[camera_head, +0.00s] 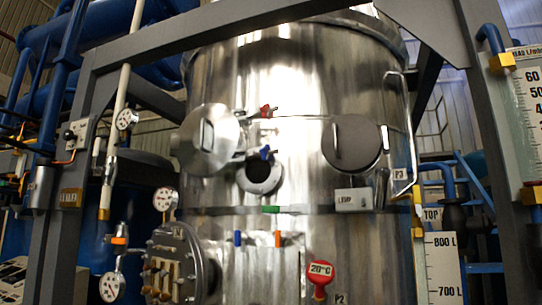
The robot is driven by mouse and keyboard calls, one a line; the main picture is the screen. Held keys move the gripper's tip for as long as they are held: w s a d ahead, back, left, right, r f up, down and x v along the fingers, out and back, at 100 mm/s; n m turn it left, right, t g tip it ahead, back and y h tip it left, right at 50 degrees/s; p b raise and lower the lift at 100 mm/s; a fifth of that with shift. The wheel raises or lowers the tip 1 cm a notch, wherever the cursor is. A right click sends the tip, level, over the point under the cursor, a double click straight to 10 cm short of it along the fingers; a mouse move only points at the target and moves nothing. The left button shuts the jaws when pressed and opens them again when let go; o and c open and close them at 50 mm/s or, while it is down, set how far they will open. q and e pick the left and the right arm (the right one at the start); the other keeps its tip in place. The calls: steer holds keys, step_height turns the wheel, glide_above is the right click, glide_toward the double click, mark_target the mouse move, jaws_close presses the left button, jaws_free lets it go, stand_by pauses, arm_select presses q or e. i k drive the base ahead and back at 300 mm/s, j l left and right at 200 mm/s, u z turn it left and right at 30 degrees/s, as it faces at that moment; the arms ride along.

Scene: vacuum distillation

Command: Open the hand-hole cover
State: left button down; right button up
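A round metal cover (187,148) with an upright bar handle stands out from the left side of the steel vessel (290,85). It looks angled away from the vessel wall. Right of it is a dark round opening with a pale rim (252,186). A second round cover (338,131), darker and also with an upright handle, sits against the vessel on the right. I cannot tell which one is the hand-hole cover. A bolted round flange (201,250) with several knobs is at lower left. Neither of my grippers is in view.
Red (267,111) and blue (265,153) valve handles sit between the covers. Gauges (165,199) and a pale pipe stand at left. A grey frame crosses in front at top and both sides.

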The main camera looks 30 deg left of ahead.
mark_target(208, 140)
steer(key=u, duration=1.25)
